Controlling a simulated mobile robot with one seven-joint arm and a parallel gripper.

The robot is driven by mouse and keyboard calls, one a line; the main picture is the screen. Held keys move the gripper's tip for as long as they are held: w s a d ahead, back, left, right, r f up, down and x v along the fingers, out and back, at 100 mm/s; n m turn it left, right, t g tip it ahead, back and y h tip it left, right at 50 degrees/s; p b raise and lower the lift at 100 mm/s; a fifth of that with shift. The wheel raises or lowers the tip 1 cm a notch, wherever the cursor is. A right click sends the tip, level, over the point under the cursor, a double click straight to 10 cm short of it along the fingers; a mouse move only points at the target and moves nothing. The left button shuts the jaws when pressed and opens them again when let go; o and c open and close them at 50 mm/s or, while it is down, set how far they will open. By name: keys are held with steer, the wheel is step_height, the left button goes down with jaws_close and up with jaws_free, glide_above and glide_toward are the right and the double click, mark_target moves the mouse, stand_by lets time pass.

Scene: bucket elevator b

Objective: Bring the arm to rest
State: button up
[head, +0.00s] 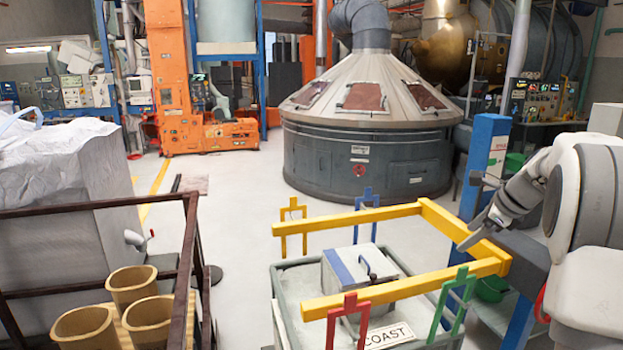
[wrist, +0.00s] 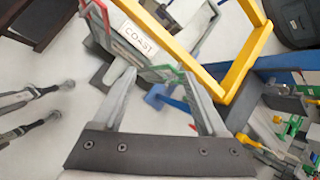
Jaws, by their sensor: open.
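My arm comes in from the right of the head view, bent, with my gripper (head: 468,243) pointing down and left beside the right corner of a yellow frame (head: 440,215). In the wrist view my gripper (wrist: 170,95) is open, its two fingers spread wide with nothing between them. Past the fingertips the wrist view shows the floor, a blue part and a grey bin marked COAST. I cannot tell from the head view whether a finger touches the yellow frame.
The bin (head: 282,290) stands under the yellow frame, with red and green brackets around it. A blue post (head: 487,150) stands by my arm. A dark railing (head: 195,240) and tan buckets (head: 132,285) are at left. Open floor (head: 235,220) lies between.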

steer(key=s+a+r+n, duration=0.3)
steer(key=s+a+n, duration=0.3)
steer(key=s+a, duration=0.2)
steer(key=s+a+r+n, duration=0.3)
steer(key=s+a+n, duration=0.3)
steer(key=s+a, duration=0.1)
steer(key=s+a+f+n+h, duration=0.1)
steer(key=s+a+f+n, duration=0.2)
steer(key=s+n, duration=0.3)
steer(key=s+a+f+n+h, duration=0.1)
steer(key=s+a+f+n, duration=0.2)
steer(key=s+n, duration=0.4)
steer(key=s, duration=0.5)
steer(key=shift+s+a+g, duration=0.25)
steer(key=shift+a+g, duration=0.1)
steer(key=shift+g, duration=0.05)
